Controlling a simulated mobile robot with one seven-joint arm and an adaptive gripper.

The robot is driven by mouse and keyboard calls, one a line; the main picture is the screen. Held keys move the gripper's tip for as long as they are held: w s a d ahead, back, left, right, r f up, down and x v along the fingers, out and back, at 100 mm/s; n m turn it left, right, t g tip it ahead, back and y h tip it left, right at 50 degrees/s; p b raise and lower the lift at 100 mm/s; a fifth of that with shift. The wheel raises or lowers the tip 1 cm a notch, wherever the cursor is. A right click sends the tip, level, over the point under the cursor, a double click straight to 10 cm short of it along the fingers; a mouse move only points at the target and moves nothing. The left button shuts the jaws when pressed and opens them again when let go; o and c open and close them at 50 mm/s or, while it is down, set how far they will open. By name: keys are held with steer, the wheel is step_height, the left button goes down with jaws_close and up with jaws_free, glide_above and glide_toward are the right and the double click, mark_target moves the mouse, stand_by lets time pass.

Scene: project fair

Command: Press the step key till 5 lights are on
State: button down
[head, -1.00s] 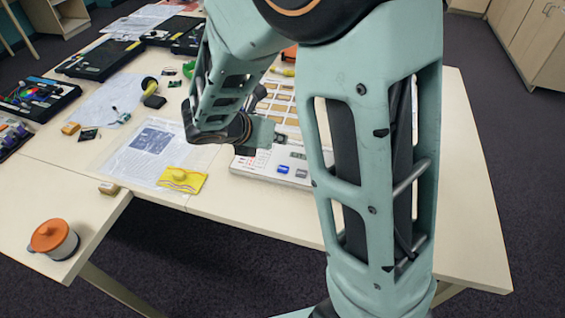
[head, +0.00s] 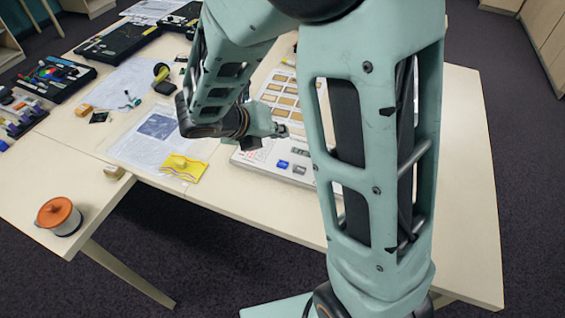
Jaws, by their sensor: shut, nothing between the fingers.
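A pale panel (head: 262,160) lies on the table with rows of tan tiles (head: 284,100) on its far part. Near its front edge are a blue key (head: 283,164), a grey key (head: 299,169) and a few small dark parts. Which key is the step key, and how many lights are on, I cannot tell at this size. My gripper (head: 284,131) is shut and empty, over the panel just behind the blue key. Whether it touches the panel is unclear. My arm hides the panel's right side.
A yellow pouch (head: 183,168) and printed sheets (head: 135,150) lie left of the panel. An orange-lidded pot (head: 59,216) stands at the front left. Black trays (head: 115,42) fill the far left. The table's right part (head: 462,180) is bare.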

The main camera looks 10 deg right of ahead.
mark_target(280, 165)
steer(key=shift+f, duration=0.15)
step_height(280, 165, down, 8)
steer(key=b, duration=0.7)
steer(key=shift+b, duration=0.3)
steer(key=shift+f, duration=0.25)
stand_by(0.7)
steer(key=shift+f+b, duration=0.4)
steer(key=shift+f, duration=0.05)
steer(key=shift+f, duration=0.3)
stand_by(0.4)
stand_by(0.4)
steer(key=shift+r+p, duration=0.65)
steer(key=shift+r, duration=0.1)
